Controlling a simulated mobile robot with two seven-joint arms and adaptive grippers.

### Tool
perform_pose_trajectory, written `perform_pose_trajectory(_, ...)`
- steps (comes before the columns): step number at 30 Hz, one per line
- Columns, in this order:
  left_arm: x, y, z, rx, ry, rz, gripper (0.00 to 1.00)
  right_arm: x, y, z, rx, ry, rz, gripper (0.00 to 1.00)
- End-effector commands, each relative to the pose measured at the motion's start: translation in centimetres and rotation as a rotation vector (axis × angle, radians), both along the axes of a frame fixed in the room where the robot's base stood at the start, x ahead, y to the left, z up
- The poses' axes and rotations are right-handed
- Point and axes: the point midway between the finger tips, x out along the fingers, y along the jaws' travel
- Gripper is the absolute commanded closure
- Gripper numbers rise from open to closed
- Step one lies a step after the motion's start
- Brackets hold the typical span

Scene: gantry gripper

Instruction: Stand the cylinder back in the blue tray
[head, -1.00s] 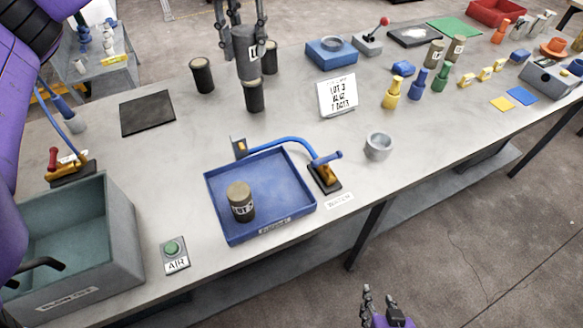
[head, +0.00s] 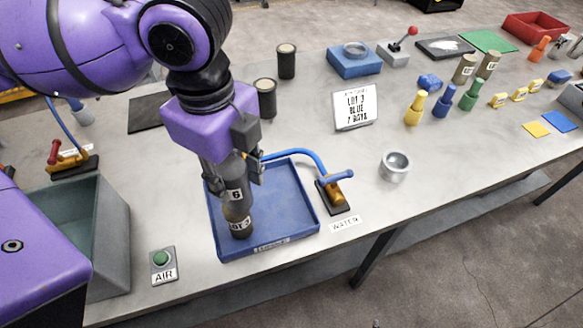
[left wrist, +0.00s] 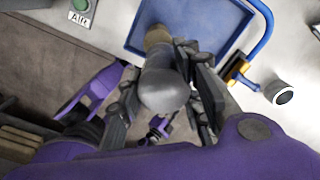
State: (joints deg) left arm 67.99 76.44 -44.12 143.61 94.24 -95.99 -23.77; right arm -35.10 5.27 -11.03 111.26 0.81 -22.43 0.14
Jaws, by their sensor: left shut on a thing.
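A dark grey cylinder (head: 235,180) with a "6" label is held roughly upright in my left gripper (head: 232,178). The gripper is shut on it over the left part of the blue tray (head: 290,205). A second, brownish cylinder (head: 239,229) with a lot label stands in the tray, partly hidden just below the held one. I cannot tell if the two touch. In the left wrist view, the held cylinder's round grey end (left wrist: 165,93) is between the fingers, and the brown cylinder (left wrist: 157,36) shows beyond it. My right gripper is not clearly visible.
A water valve (head: 336,190) with a blue hose stands at the tray's right edge. A grey bin (head: 110,235) and an AIR button (head: 162,262) are on the left. The tray's right half is clear.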

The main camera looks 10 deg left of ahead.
Motion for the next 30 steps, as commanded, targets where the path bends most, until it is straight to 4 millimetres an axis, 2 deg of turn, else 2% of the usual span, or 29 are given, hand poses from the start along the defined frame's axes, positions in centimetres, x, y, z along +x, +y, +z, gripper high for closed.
perform_pose_trajectory(1, 1.3, -0.7, -1.5, -0.004, 0.019, 0.001, 1.0, -0.3, -0.5, -0.5, -0.007, 0.008, -0.006, 0.6)
perform_pose_trajectory(6, 5.0, -2.4, -2.9, -0.003, 0.011, 0.003, 1.0, -0.1, -0.7, -0.6, -0.011, 0.003, -0.009, 0.6)
perform_pose_trajectory(8, 6.3, -3.0, -3.6, -0.001, 0.01, 0.005, 1.0, 0.3, -0.6, -0.6, -0.01, -0.003, -0.009, 0.6)
perform_pose_trajectory(12, 8.1, -3.8, -6.3, -0.002, 0.012, 0.004, 1.0, 0.8, -0.4, -0.7, -0.008, -0.013, -0.009, 0.6)
perform_pose_trajectory(16, 9.2, -4.3, -7.6, -0.001, 0.009, 0.005, 1.0, 0.8, -0.4, -0.8, -0.007, -0.014, -0.012, 0.6)
perform_pose_trajectory(23, 10.1, -4.6, -8.6, -0.001, 0.005, 0.005, 1.0, 0.4, -0.7, -1.1, -0.011, -0.007, -0.014, 0.6)
perform_pose_trajectory(30, 10.4, -4.7, -11.9, 0.001, 0.006, 0.005, 1.0, -0.2, -1.1, -1.7, -0.02, 0.004, -0.012, 0.6)
